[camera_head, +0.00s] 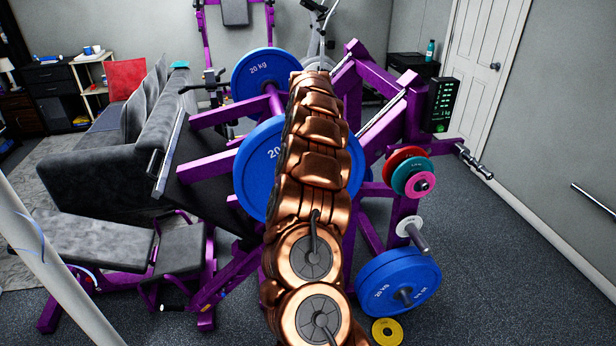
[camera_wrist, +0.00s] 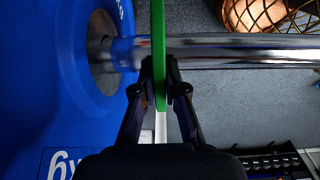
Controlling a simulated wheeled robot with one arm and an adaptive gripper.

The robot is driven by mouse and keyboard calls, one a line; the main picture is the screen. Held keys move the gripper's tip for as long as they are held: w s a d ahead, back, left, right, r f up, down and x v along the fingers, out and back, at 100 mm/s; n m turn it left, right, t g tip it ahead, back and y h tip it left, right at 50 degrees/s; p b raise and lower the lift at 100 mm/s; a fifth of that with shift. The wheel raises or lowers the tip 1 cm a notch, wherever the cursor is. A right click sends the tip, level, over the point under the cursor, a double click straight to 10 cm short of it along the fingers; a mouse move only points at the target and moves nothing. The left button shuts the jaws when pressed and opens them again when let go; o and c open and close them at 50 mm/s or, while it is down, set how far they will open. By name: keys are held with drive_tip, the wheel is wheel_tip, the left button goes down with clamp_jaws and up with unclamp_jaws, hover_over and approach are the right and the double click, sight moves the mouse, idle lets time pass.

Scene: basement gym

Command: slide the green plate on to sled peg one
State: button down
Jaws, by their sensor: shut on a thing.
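In the wrist view my gripper (camera_wrist: 160,82) is shut on the green plate (camera_wrist: 158,30), seen edge-on as a thin upright strip. A shiny metal peg (camera_wrist: 240,48) runs across behind the strip and shows on both sides of it. I cannot tell whether the plate is around the peg or only in front of it. A large blue plate (camera_wrist: 60,100) sits at the peg's left end, with a gap between it and the green plate. In the head view my arm hides the gripper and the green plate.
The purple sled machine (camera_head: 215,112) carries blue plates (camera_head: 265,72) in the head view. At right, a storage post holds a red plate (camera_head: 397,158), a teal plate (camera_head: 408,172) and blue plates (camera_head: 392,275). A yellow plate (camera_head: 386,332) is on the floor. Floor at right is clear.

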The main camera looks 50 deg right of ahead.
drive_tip(key=c, duration=1.2)
unclamp_jaws()
drive_tip(key=shift+o, duration=0.2)
drive_tip(key=shift+r, duration=0.15)
wheel_tip(320, 180, up, 12)
